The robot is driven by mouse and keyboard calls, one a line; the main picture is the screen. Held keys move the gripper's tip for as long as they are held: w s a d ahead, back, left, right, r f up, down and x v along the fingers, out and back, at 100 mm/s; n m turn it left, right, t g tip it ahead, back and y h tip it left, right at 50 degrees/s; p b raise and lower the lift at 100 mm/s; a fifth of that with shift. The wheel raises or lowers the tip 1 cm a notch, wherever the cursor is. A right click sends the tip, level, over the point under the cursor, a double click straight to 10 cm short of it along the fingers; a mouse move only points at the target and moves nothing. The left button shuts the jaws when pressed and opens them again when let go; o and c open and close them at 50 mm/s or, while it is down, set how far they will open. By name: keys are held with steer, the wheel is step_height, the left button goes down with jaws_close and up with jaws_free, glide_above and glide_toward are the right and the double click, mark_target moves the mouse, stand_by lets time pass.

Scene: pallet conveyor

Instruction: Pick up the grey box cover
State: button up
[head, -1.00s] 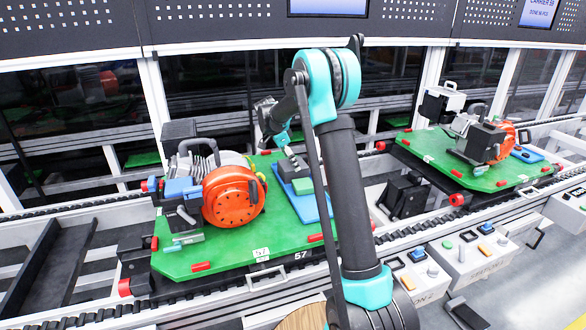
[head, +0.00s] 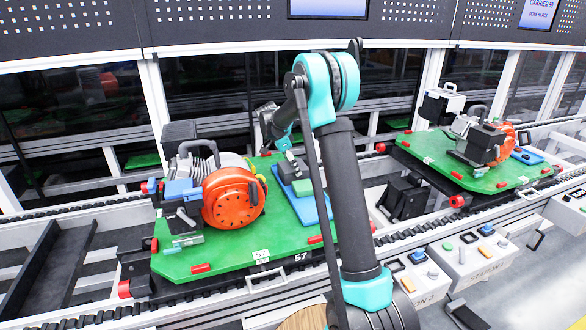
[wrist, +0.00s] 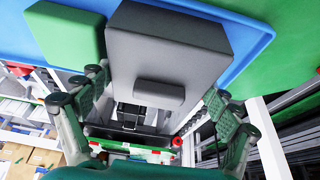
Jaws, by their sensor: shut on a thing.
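The grey box cover (wrist: 165,50) is a dark grey block with a small raised grip, between the two fingers of my gripper (wrist: 158,95) in the wrist view. My gripper is shut on it. In the head view the cover (head: 290,166) is at the blue tray (head: 313,207), beside a green block (head: 302,187). My gripper (head: 284,147) is at its far side there, its fingers mostly hidden. I cannot tell whether the cover touches the tray. The green block (wrist: 66,42) also shows left of the cover in the wrist view.
The tray lies on a green pallet (head: 225,255) on the conveyor. An orange round machine part (head: 234,197) and grey finned parts stand left of the tray. A second loaded green pallet (head: 425,150) is at the right. Control boxes (head: 430,275) line the front.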

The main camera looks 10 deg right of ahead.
step_height(320, 180, up, 25)
stand_by(1.1)
steer(key=shift+s, duration=0.1)
stand_by(0.9)
